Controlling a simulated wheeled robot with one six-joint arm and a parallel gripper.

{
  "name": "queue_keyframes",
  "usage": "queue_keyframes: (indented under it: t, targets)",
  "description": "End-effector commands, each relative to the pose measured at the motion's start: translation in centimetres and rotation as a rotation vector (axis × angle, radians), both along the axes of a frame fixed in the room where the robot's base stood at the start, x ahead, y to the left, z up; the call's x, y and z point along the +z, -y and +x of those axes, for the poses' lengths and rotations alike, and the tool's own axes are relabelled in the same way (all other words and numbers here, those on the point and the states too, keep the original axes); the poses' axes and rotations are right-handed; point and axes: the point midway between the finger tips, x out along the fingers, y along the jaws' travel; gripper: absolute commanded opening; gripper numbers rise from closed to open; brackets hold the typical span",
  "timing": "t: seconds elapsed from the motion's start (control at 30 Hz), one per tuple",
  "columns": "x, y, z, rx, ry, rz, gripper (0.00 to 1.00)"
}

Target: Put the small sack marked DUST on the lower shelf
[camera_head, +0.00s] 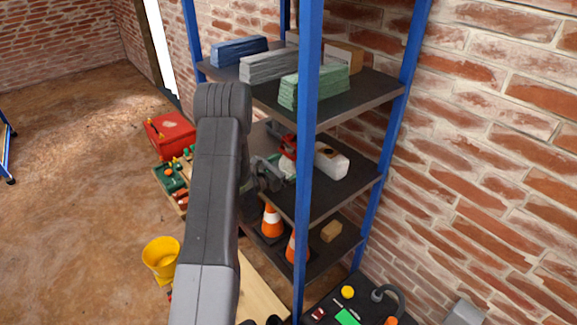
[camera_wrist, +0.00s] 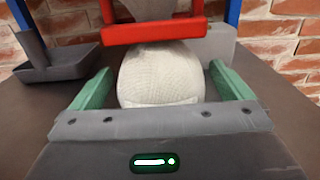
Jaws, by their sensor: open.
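A pale, woven, rounded sack (camera_wrist: 160,75) stands on a dark shelf board in the wrist view. No DUST mark is readable on it. My gripper (camera_wrist: 160,90) is open, with one green finger on each side of the sack. A gap shows beside each finger. In the head view my gripper (camera_head: 268,174) is at the middle shelf (camera_head: 345,185), and the sack cannot be made out clearly there. The lower shelf (camera_head: 318,262) is below it, partly hidden by my arm and a blue post.
A red item (camera_wrist: 155,30) is close behind the sack. A grey tray (camera_wrist: 62,62) is to its left. Orange cones (camera_head: 271,221) and a tan block (camera_head: 331,231) occupy the lower shelf. A blue post (camera_head: 307,150) stands in front.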

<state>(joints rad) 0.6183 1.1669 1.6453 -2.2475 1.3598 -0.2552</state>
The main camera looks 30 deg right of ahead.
Motion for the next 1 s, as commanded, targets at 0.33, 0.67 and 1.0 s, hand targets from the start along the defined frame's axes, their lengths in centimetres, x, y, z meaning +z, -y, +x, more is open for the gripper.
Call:
queue_keyframes:
  t: [0.33, 0.67, 1.0]
  targets:
    - [0.1, -3.4, -0.2, 0.005, -0.001, 0.000, 0.99]
    - [0.2, -10.1, -0.7, 0.004, 0.000, 0.000, 0.99]
    - [0.3, -12.0, -1.0, -0.001, 0.001, -0.001, 0.99]
